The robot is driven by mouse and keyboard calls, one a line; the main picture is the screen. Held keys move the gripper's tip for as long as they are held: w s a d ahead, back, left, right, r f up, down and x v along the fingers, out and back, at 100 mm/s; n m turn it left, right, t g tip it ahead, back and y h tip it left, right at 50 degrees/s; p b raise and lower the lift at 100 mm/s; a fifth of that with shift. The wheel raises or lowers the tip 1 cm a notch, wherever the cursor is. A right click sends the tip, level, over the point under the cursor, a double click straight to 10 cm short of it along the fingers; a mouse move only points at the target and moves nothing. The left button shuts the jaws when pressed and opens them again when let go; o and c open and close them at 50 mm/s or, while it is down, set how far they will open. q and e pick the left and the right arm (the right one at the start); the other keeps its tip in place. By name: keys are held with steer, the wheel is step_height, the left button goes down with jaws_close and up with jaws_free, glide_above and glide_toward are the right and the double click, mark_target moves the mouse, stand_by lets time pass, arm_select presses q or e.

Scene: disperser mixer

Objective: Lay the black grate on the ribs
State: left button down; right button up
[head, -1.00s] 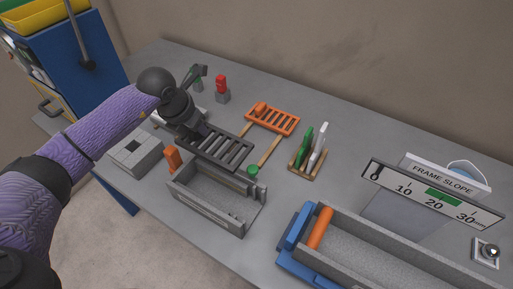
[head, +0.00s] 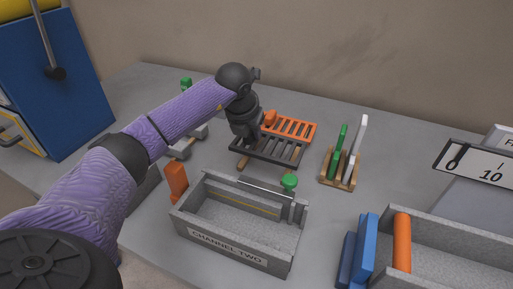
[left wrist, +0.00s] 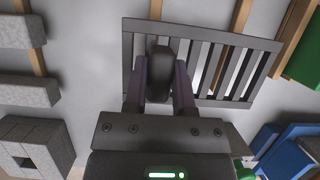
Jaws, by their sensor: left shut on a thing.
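My left gripper (head: 246,138) is shut on the black grate (head: 275,151) near its left end. In the left wrist view the fingers (left wrist: 161,82) close on the grate's knob, and the slotted grate (left wrist: 245,65) extends to the right. The grate is roughly level, behind the grey trough marked CHANNEL TWO (head: 228,247) and in front of the orange grate (head: 298,128). Wooden strips (head: 243,163) show beneath it; I cannot tell whether it touches them. The trough is open on top, and I cannot make out clear ribs inside. My right gripper is not in view.
A wooden rack (head: 337,182) with green and white upright pieces stands right of the grate. A green knob (head: 289,182) and an orange block (head: 176,180) stand by the trough. A longer trough with an orange roller (head: 402,240) and blue end (head: 362,248) is at right.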

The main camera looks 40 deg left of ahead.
arm_select(q)
step_height(320, 180, down, 3)
steer(key=shift+f+b, duration=0.15)
steer(key=shift+b, duration=0.25)
steer(key=shift+f, duration=0.2)
steer(key=c, duration=0.9)
jaws_free()
steer(key=shift+f, duration=0.1)
steer(key=shift+o, duration=2.3)
steer(key=p+v, duration=0.4)
steer(key=v, duration=0.9)
steer(key=shift+w, duration=0.2)
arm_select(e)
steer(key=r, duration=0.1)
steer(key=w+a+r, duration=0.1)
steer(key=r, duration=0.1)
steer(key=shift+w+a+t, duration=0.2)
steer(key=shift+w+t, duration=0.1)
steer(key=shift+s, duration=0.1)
